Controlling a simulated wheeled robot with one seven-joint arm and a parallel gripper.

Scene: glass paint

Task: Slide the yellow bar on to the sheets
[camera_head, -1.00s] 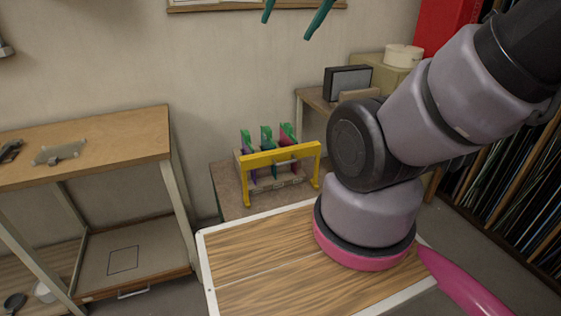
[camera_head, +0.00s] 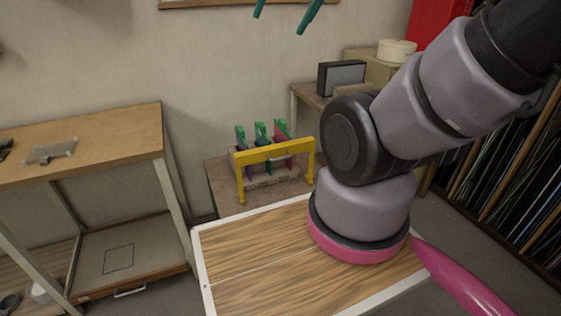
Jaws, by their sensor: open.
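The yellow bar (camera_head: 256,156) is the top of a yellow frame with two legs, on a low table (camera_head: 222,190) against the wall. Several coloured sheets, green-topped with purple and pink below, stand upright just behind it; one green top (camera_head: 261,131) shows above the bar. I cannot tell whether the bar touches the sheets. My gripper (camera_head: 286,8) shows only as two teal fingers at the top edge, spread apart and empty. It is high above and apart from the bar in the picture. The rest of it is out of the frame.
A wooden shelf unit (camera_head: 85,142) stands at the left. A black box (camera_head: 341,77) and a round white container (camera_head: 397,49) sit at the back right. A rack of thin panels (camera_head: 510,165) fills the right side.

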